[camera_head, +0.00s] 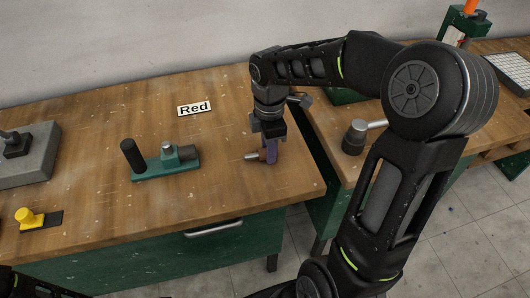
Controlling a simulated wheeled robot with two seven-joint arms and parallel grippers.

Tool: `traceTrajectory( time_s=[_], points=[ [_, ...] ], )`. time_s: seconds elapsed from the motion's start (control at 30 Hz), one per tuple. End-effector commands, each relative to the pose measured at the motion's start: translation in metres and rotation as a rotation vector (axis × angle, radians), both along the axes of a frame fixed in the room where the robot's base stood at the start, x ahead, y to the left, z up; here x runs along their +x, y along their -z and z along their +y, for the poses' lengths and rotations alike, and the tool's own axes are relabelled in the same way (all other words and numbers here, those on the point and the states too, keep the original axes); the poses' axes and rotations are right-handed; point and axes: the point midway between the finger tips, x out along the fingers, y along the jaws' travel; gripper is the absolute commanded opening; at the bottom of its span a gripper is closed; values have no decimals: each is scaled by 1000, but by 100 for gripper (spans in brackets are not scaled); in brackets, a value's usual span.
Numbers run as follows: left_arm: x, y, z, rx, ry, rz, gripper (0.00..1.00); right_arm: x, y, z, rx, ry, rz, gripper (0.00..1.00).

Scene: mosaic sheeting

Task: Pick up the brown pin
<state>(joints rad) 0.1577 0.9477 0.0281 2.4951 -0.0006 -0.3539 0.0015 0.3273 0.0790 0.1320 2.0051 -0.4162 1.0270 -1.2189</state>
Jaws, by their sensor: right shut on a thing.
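My right gripper (269,150) points down over the right part of the near wooden table, close to its right edge. It is shut on a small pin (261,155) with a brownish body and a silver end that sticks out to the left. The pin lies roughly level, at or just above the tabletop; I cannot tell if it touches the wood. The gripper hides part of it. My left gripper is not in view.
A green base (165,165) with a black post and a grey knob stands left of the gripper. A "Red" label (194,108) lies behind it. A yellow piece (30,218) and a grey block (28,160) are at the left. A second table (335,125) adjoins on the right.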

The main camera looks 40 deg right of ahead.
Motion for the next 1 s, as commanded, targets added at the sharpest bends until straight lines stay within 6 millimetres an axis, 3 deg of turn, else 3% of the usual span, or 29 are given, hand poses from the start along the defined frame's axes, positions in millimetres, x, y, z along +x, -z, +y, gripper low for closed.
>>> traceTrajectory(
  time_s=[0.3,0.77,1.0],
  points=[
    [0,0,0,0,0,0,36,0,0,0,0,0,0,0],
    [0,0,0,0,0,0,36,0,-4,0,0,0,-1,0],
    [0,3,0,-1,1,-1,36,2,-37,0,-1,-1,-6,0]
  ],
)
